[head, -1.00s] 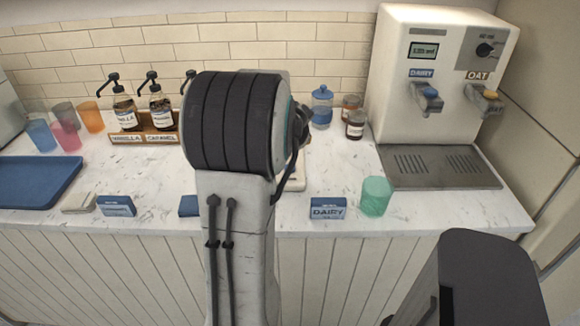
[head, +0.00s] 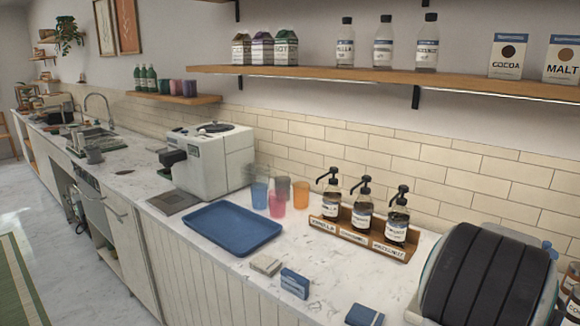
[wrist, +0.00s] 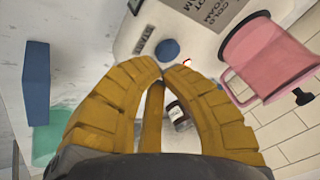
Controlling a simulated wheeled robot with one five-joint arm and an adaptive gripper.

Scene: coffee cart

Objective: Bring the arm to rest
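My gripper (wrist: 165,68) shows in the wrist view, with yellow ribbed fingers. Their tips come together and hold nothing. A small dark jar (wrist: 180,117) shows through the gap behind the fingers, apart from them.
In the wrist view a green cup (wrist: 45,143) and a blue block (wrist: 36,85) are left; a pink pitcher (wrist: 240,50) is right. In the head view a blue tray (head: 232,228), several cups (head: 277,203), a syrup rack (head: 365,241) and a white machine (head: 210,160) stand on the counter.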

